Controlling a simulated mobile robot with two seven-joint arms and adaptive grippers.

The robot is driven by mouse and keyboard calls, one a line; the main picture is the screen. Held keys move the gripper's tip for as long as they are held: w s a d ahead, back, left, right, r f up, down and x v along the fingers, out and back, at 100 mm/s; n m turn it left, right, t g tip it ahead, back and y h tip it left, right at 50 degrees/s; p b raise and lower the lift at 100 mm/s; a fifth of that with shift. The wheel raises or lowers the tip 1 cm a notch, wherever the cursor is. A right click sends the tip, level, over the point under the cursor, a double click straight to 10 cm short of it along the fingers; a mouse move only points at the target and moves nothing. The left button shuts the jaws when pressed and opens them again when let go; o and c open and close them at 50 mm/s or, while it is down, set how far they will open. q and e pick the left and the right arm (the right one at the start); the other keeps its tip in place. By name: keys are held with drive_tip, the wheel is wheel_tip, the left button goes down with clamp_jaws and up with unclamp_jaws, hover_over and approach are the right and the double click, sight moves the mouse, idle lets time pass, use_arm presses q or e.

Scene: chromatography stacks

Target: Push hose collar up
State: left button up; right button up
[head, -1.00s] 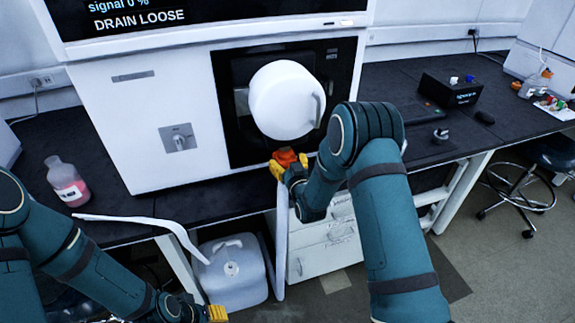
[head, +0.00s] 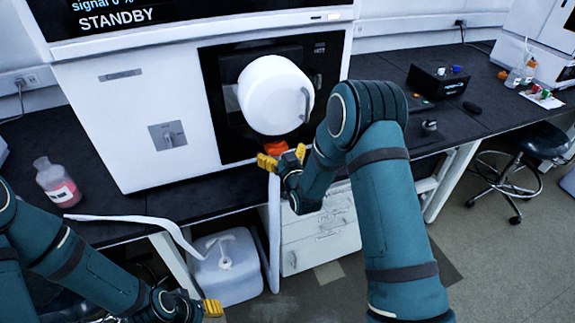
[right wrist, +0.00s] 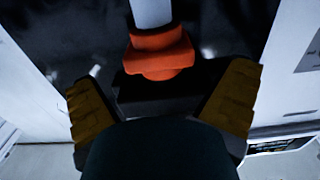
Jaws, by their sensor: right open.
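The orange hose collar (head: 263,147) sits below the round white housing on the instrument front. It also shows in the right wrist view (right wrist: 160,55), with a white hose (right wrist: 151,12) at one end and a dark part at the other. My right gripper (head: 283,158) is just below and in front of the collar. Its yellow fingers (right wrist: 163,84) are spread apart with nothing gripped, and the collar lies between and beyond their tips. My left gripper (head: 211,308) is low at the bottom of the head view; its opening cannot be made out.
The instrument screen (head: 120,15) reads STANDBY. A white hose or strip (head: 274,235) hangs below the bench edge beside a white jug (head: 228,268). A bottle with pink liquid (head: 57,183) stands at left. A black box (head: 437,80) stands on the right bench.

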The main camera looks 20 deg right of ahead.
drive_tip(key=s, duration=1)
drive_tip(key=shift+s+d, duration=0.15)
drive_tip(key=shift+d, duration=0.05)
drive_tip(key=s+a+f+m+g+y, duration=0.1)
drive_tip(key=s+a+f+g, duration=0.1)
drive_tip(key=s+f+g, duration=0.3)
drive_tip(key=s+a+f+g, duration=0.3)
drive_tip(key=f, duration=0.5)
drive_tip(key=s+a+f+g+y, duration=0.1)
drive_tip(key=s+a+f+g, duration=0.1)
drive_tip(key=s+g, duration=0.2)
drive_tip(key=s+a+f+m+g+y, duration=0.1)
drive_tip(key=s+a+f+g, duration=0.2)
drive_tip(key=s, duration=0.7)
drive_tip(key=shift+s+a+f+g, duration=0.15)
drive_tip(key=shift+a+g, duration=0.05)
drive_tip(key=shift+g, duration=0.4)
